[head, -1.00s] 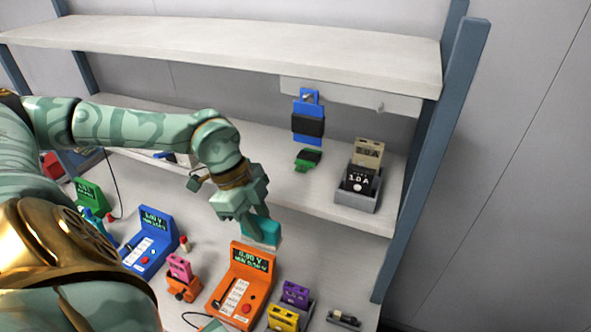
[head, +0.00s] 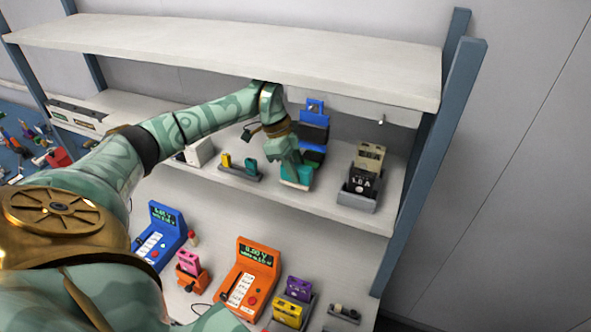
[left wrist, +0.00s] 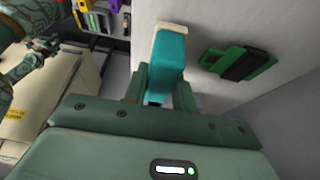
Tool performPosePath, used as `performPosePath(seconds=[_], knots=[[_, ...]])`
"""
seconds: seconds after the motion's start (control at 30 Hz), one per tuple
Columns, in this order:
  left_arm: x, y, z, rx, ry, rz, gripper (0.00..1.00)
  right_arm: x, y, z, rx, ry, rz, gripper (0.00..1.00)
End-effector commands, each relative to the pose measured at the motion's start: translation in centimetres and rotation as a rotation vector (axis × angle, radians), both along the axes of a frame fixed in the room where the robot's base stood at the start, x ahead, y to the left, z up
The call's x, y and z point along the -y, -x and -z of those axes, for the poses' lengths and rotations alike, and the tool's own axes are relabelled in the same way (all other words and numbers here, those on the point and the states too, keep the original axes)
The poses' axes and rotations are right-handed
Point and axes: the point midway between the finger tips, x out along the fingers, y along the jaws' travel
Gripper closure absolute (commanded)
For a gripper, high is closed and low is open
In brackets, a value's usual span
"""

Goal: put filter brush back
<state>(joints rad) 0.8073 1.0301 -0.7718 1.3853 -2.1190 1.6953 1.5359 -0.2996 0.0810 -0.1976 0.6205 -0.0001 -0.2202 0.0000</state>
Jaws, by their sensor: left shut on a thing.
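My left gripper (head: 291,160) is shut on a teal block-shaped piece (head: 296,178), likely the filter brush. It is at the shelf, in front of the blue hanging piece. In the left wrist view the teal piece (left wrist: 168,65) sticks out between the fingers (left wrist: 162,92), with a pale end at its far side. I cannot tell whether it touches the shelf (head: 338,210). A green and black piece (left wrist: 238,64) shows beside it in the left wrist view.
A blue and black piece (head: 315,112) hangs behind my gripper. A grey holder (head: 355,200) with cells stands to the right. A rack (head: 240,172) with yellow and teal pieces stands left. Blue (head: 160,240) and orange (head: 245,282) testers stand on the lower bench.

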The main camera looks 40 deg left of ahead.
Motion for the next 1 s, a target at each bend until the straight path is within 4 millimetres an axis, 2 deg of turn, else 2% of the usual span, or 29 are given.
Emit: performPosePath(seconds=[0.1,0.47,0.5,0.57,0.87,1.0], knots=[[0.0,0.1,1.3,-0.002,0.0,0.0,0.94,0.0,0.0,-0.5,0.0,0.0,-0.001,0.64],[0.0,0.1,1.8,0.0,-0.001,0.0,0.94,-0.1,0.1,-0.3,-0.001,-0.002,-0.003,0.64],[0.0,0.1,1.8,0.0,-0.001,0.0,0.68,-0.1,0.1,-0.3,-0.001,-0.002,-0.003,0.64],[0.0,0.1,1.8,0.0,-0.001,0.0,0.51,-0.1,0.1,-0.3,-0.001,-0.002,-0.003,0.64],[0.0,0.1,1.6,0.001,-0.001,0.0,0.51,-0.1,0.1,-0.4,-0.001,-0.002,-0.003,0.64],[-0.5,0.2,0.4,0.002,-0.002,-0.001,0.51,-0.2,0.1,-0.2,-0.002,-0.002,-0.003,0.64]])
